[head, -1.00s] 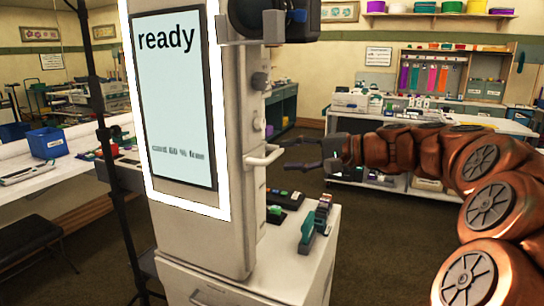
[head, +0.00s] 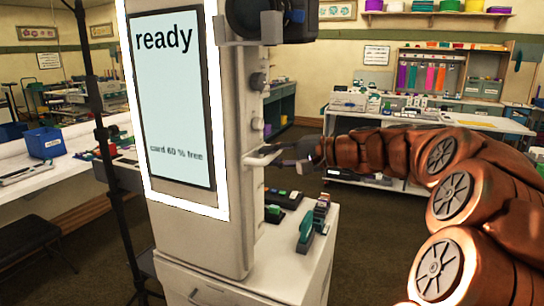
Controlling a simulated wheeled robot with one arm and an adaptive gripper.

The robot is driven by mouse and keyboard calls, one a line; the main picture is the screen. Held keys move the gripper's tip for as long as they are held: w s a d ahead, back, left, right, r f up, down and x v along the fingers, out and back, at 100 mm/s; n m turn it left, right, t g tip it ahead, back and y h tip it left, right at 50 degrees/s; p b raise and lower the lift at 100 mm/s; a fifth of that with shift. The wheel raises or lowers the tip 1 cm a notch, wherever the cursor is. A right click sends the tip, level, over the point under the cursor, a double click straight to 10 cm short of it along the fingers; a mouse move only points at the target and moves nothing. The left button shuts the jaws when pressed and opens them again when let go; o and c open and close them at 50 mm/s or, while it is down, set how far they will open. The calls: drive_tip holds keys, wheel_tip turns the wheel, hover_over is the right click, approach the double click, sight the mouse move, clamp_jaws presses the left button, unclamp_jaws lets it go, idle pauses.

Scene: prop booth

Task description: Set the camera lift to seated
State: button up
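A tall pale booth column (head: 238,240) with a lit screen reading "ready" and "card 60 % free" stands at centre left. A camera (head: 268,18) is mounted at its top, partly cut off by the frame. A pale lever handle (head: 256,160) sticks out of the column's right side, below two small knobs, a grey one (head: 258,81) and a lower one (head: 257,124). My gripper (head: 275,156) comes from the right with its dark fingers at the handle's outer end. The fingers look apart, around the handle; whether they touch it is unclear.
A white cabinet top (head: 285,255) below the handle holds a teal stapler-like tool (head: 306,232) and several small items. A black stand pole (head: 108,150) rises left of the column. A white table (head: 60,170) with a blue bin (head: 45,142) lies further left.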

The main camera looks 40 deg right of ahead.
clamp_jaws()
drive_tip(key=shift+f, duration=0.1)
wheel_tip(320, 180, down, 13)
drive_tip(key=b, duration=0.8)
drive_tip(key=o, duration=0.6)
unclamp_jaws()
drive_tip(key=shift+c, duration=0.2)
drive_tip(key=v, duration=1.2)
